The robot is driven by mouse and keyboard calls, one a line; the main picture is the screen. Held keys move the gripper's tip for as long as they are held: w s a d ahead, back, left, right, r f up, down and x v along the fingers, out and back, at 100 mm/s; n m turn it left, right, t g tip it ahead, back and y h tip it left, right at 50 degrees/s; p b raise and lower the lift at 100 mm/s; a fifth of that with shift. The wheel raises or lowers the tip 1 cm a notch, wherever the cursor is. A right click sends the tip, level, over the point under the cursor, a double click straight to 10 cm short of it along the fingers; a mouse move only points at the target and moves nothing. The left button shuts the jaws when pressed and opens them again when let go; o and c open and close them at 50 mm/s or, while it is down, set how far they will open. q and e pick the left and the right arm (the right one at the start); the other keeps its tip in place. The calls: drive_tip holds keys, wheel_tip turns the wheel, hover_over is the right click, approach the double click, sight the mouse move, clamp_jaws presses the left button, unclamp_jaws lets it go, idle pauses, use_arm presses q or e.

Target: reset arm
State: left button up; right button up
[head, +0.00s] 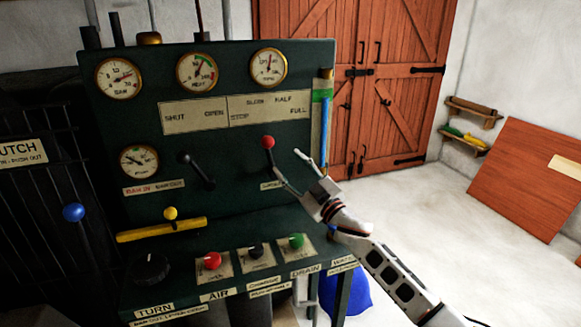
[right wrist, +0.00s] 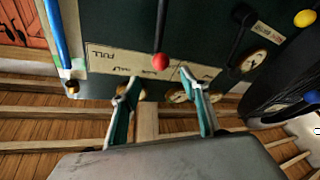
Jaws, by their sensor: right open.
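My right gripper (head: 288,163) is open in front of the dark green control panel (head: 235,130). Its two fingers point at the panel, just to the right of and below the red-knobbed lever (head: 267,143). In the right wrist view, the red knob (right wrist: 160,62) shows just beyond the gap between the open fingertips (right wrist: 163,84). I see no grip on it, and cannot tell whether a finger touches the lever. The right arm comes in from the lower right. My left gripper is not in view.
A black lever (head: 198,170), a yellow-knobbed lever (head: 170,214) and gauges are on the panel. Red (head: 211,261), black (head: 256,251) and green (head: 296,241) knobs sit on its lower ledge. A blue-knobbed lever (head: 74,212) stands left. Floor at right is open.

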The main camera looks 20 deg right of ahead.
drive_tip(key=shift+f, duration=0.1)
drive_tip(key=s+a+f+m+g+h, duration=0.1)
drive_tip(key=s+f+m+g+h, duration=0.1)
drive_tip(key=s+f, duration=0.9)
drive_tip(key=s+a+f+m+g+h, duration=0.15)
drive_tip(key=s+f, duration=0.65)
drive_tip(key=f, duration=0.8)
drive_tip(key=s+f+g, duration=0.2)
drive_tip(key=s+f, duration=0.2)
drive_tip(key=s, duration=0.3)
drive_tip(key=s+f+m+g, duration=0.1)
drive_tip(key=s+f, duration=0.3)
drive_tip(key=s, duration=0.4)
drive_tip(key=s+f+m+g, duration=0.1)
drive_tip(key=s+f+g, duration=0.1)
drive_tip(key=s+f, duration=0.3)
drive_tip(key=s, duration=0.3)
drive_tip(key=shift+a+g+h, duration=0.35)
drive_tip(key=shift+a, duration=0.05)
